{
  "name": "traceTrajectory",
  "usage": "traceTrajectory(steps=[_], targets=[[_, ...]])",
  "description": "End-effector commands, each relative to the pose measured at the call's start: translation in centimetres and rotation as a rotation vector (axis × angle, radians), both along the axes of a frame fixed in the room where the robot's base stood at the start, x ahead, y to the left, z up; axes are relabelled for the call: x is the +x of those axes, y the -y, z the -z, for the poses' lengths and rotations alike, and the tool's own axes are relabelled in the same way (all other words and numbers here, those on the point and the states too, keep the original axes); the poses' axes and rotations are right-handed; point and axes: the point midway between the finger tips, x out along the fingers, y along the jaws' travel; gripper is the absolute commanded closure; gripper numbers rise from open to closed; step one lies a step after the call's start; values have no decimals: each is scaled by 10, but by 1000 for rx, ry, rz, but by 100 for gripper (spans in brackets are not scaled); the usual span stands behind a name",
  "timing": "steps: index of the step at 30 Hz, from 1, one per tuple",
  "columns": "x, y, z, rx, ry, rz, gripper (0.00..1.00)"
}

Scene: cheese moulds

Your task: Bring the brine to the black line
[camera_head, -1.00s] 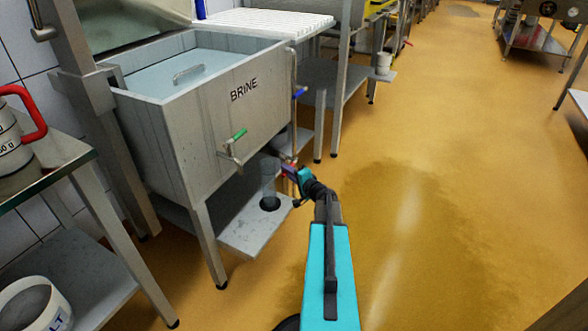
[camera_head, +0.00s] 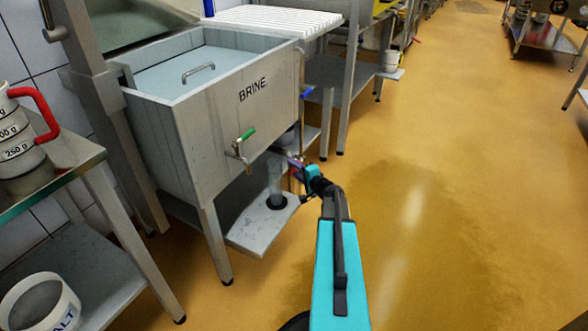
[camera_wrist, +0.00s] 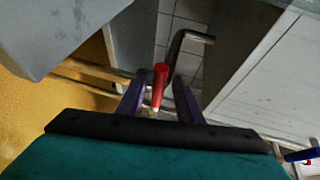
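The steel tank marked BRINE (camera_head: 190,135) stands at the left, holding pale blue liquid (camera_head: 170,76). A green-handled tap (camera_head: 243,140) is on its front and a blue handle (camera_head: 309,92) is by its right corner. A clear cylinder (camera_head: 275,183) stands on the low shelf below the tank. I cannot make out a black line. My gripper (camera_head: 294,160) is beside the tank's lower right corner. In the wrist view my gripper (camera_wrist: 160,102) is open around a red handle-like piece (camera_wrist: 161,80), with gaps visible on both sides.
A bent metal bar (camera_wrist: 188,42) lies beyond the fingers. A jug with a red handle (camera_head: 22,135) is on the left table, above a white tub (camera_head: 60,318). A white draining rack (camera_head: 280,20) is behind the tank. The yellow floor (camera_head: 450,200) at the right is clear.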

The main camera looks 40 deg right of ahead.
Motion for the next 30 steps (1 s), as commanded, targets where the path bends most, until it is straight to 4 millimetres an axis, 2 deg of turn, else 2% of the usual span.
traceTrajectory(steps=[5, 11, 30], targets=[[-3, -1, -1, -1, -1, 0, 68], [-18, -3, -4, -1, -2, 1, 68], [-105, -17, -21, 1, 0, 1, 68]])
